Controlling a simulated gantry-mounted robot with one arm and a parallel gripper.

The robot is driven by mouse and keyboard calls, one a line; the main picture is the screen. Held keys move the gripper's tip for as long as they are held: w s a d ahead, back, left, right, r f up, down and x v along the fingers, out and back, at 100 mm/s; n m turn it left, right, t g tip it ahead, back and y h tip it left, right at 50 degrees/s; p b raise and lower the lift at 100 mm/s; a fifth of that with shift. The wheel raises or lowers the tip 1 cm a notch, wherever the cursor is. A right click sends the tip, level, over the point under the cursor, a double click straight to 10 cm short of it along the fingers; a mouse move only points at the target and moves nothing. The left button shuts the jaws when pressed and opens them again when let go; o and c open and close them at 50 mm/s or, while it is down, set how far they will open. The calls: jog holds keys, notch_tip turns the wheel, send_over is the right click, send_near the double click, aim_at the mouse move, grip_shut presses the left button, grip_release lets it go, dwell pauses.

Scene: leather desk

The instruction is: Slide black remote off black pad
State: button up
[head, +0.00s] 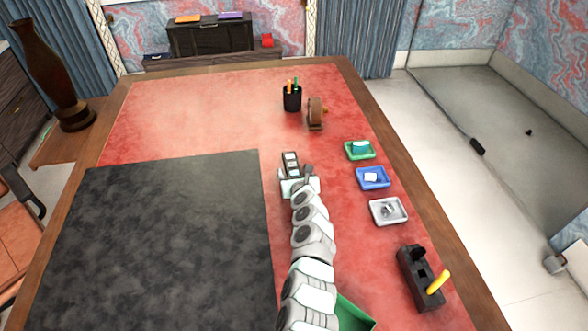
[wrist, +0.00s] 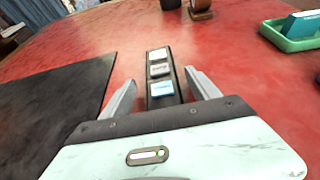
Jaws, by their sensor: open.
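The black pad (head: 165,240) is a large dark mottled sheet on the left of the red desk top. Its right edge also shows at the left in the wrist view (wrist: 62,105). A slim black bar with several pale squares, seemingly the black remote (head: 290,157), lies on the red surface just right of the pad, apart from its edge. My gripper (wrist: 162,82) is open, with one finger on each side of the remote's near part. Whether the fingers touch it cannot be told. The remote's near end is hidden by my gripper.
Green (head: 359,150), blue (head: 372,178) and white (head: 388,211) trays line the right side. A black pen cup (head: 292,98) and a brown round object (head: 315,112) stand beyond. A dark block with a yellow handle (head: 438,282) is front right. The pad's surface looks bare.

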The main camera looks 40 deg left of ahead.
jog(key=p+v, duration=0.1)
jog(key=v, duration=0.1)
jog(key=p+v, duration=0.1)
jog(key=p, duration=0.1)
jog(key=shift+s+d+r, duration=0.1)
jog(key=shift+d+r, duration=0.05)
jog(key=shift+r, duration=0.25)
jog(key=shift+p+v, duration=1.1)
jog(key=shift+v, duration=2.1)
jog(key=shift+d+f, duration=0.1)
